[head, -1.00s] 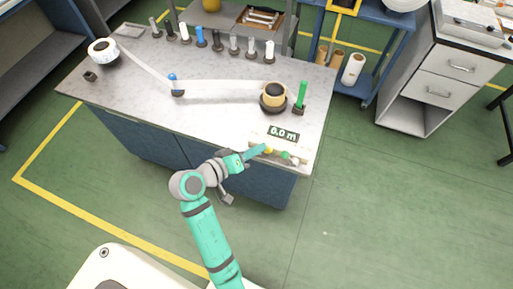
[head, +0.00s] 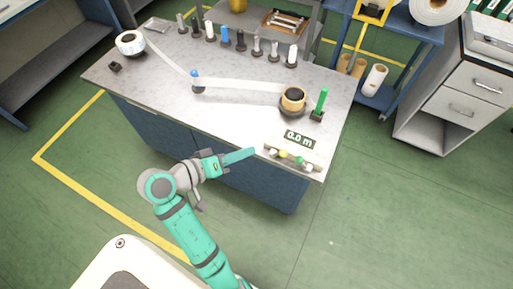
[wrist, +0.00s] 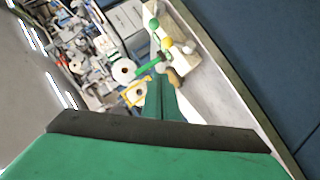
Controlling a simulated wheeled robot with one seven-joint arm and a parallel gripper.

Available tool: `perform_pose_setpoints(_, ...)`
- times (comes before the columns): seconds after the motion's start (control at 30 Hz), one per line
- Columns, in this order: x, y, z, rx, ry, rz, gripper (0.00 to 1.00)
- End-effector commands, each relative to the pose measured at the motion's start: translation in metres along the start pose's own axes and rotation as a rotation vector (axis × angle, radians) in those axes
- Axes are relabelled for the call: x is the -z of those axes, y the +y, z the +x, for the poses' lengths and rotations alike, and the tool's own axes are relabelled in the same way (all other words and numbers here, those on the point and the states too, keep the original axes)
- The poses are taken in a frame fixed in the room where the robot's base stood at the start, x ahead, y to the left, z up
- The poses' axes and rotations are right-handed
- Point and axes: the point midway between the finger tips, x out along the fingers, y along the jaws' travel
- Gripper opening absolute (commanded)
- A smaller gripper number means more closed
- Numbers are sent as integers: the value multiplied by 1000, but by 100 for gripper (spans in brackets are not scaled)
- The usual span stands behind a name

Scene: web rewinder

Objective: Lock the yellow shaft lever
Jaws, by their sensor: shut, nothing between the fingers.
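A small panel (head: 290,158) on the table's front right edge carries a yellow knob (head: 283,154), a green knob (head: 300,160) and white knobs. The yellow knob is the only yellow control I see on the table; its lock state cannot be told. It also shows in the wrist view (wrist: 167,42), near the green knob (wrist: 154,23). My gripper (head: 253,151) is shut and empty, just left of the panel, apart from the knobs. Its closed fingers (wrist: 163,95) point toward the panel side in the wrist view.
A display (head: 299,139) reads 0.0 m behind the panel. A brown-cored roll (head: 293,99) and an upright green post (head: 320,104) stand behind it. A white web (head: 240,85) runs left past a blue-topped post (head: 196,80) to a white roll (head: 130,42).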

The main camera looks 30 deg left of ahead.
Motion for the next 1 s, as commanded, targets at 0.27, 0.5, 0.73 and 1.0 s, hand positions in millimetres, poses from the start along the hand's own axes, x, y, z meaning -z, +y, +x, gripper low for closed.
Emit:
perform_pose_setpoints(0.27,0,0,-23,1,2,-2,0)
perform_pose_setpoints(0.5,0,0,-24,1,2,-1,0)
perform_pose_setpoints(0.73,0,0,-24,1,1,-1,0)
perform_pose_setpoints(1.0,-8,-4,-11,14,10,-24,0)
